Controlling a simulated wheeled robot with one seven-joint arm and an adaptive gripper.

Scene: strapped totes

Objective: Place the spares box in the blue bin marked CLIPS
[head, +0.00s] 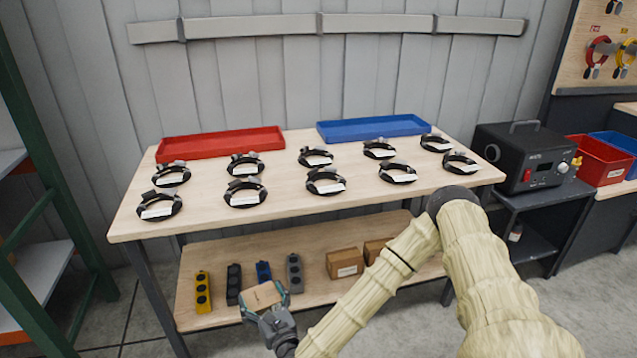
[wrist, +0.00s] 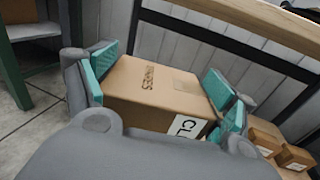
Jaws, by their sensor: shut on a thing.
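The spares box (wrist: 165,88) is a brown cardboard box. In the wrist view its printed word SPARES is upside down, and a white label beginning "CL" shows on its near side. My gripper (wrist: 160,82) is shut on it, with teal pads on both sides. In the head view my gripper (head: 266,302) holds the box (head: 262,295) in front of the lower shelf. A blue bin (head: 622,141) is partly in view at the far right, and a shallow blue tray (head: 372,136) lies on the table. I see no CLIPS mark on either.
The table (head: 215,222) carries several black strap rings with white tags and a red tray (head: 220,145). Its lower shelf (head: 305,308) holds several small block-like devices and brown boxes (head: 345,263). A black machine (head: 525,157) and a red bin (head: 603,172) stand right.

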